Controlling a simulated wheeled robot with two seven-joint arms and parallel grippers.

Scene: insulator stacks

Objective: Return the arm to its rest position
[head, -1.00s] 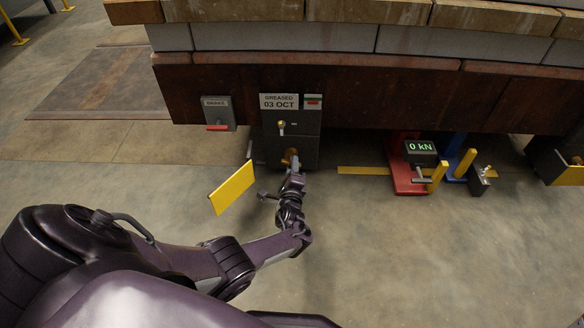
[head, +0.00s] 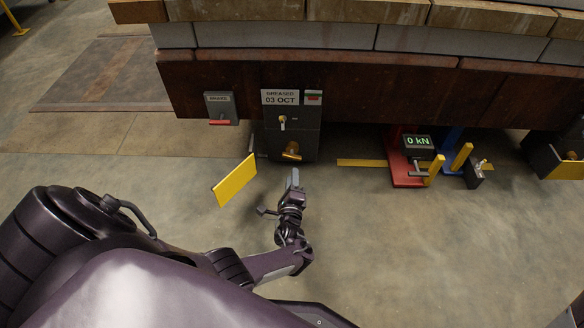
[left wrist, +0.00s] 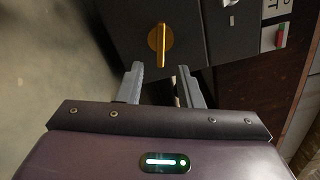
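My left arm comes in from the left in the head view. My left gripper (head: 294,174) is below and apart from the brass knob (head: 292,151) on the dark box (head: 307,135). In the left wrist view the two fingers of my left gripper (left wrist: 160,72) stand apart with nothing between them. The brass knob (left wrist: 160,41) shows beyond the fingertips on the dark box face (left wrist: 186,28). My right gripper is not in view.
A yellow flap (head: 235,181) stands left of my left gripper. A brake box (head: 220,106) with a red handle hangs on the brown beam (head: 360,98). A red stand (head: 405,172) with a "0 kN" display (head: 417,141) is at right. Open concrete floor lies around the arm.

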